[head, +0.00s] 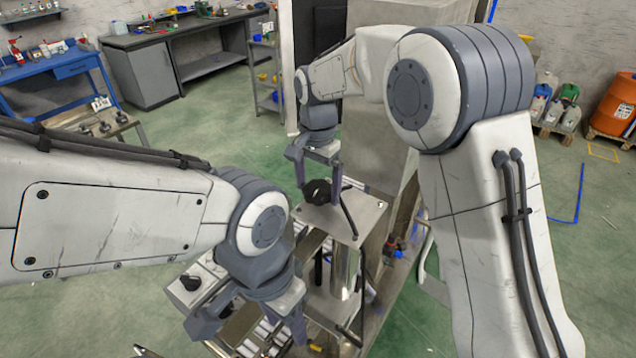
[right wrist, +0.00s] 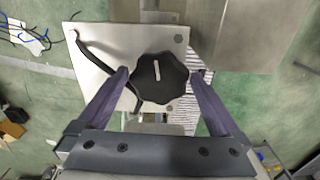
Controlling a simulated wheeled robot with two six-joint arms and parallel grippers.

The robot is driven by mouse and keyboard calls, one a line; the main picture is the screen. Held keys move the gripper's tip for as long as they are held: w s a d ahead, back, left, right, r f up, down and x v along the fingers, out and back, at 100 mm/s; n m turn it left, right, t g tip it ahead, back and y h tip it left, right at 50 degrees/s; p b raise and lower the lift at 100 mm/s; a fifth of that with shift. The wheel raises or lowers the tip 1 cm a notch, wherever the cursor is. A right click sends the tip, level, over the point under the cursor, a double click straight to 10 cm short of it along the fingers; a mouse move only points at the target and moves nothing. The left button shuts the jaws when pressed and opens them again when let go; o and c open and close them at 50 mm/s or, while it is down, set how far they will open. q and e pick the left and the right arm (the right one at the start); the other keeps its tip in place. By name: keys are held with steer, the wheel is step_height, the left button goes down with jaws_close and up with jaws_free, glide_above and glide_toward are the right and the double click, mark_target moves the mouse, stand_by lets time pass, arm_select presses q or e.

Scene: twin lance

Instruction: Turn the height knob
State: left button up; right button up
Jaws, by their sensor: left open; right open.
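The height knob is a black lobed knob (head: 317,191) with a pale mark, on top of a square metal plate (head: 352,212). In the right wrist view the knob (right wrist: 158,78) sits between the two fingers, with the pale mark pointing nearly straight up in the picture. My right gripper (head: 318,186) is open around the knob, pointing down; in the wrist view its fingers (right wrist: 165,92) show gaps to the knob, and contact is not visible. My left gripper (head: 250,330) is open, lower and nearer, above the lower part of the machine. Its fingertips are partly hidden.
A second small black knob (head: 190,283) sits on a metal box left of my left gripper. A blue workbench (head: 72,68), a grey workbench (head: 140,75) and an orange drum (head: 615,105) stand far back on open green floor.

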steer(key=shift+f, duration=0.1)
steer(key=c, duration=1.1)
steer(key=shift+d+n, duration=0.1)
steer(key=shift+n, duration=0.2)
steer(key=n+p, duration=0.1)
steer(key=n, duration=0.2)
steer(key=shift+n, duration=0.4)
steer(key=n, duration=0.4)
steer(key=shift+d, duration=0.1)
steer(key=n+p, duration=0.1)
steer(key=n, duration=0.4)
steer(key=shift+d, duration=0.1)
steer(key=n, duration=0.4)
steer(key=shift+n, duration=0.3)
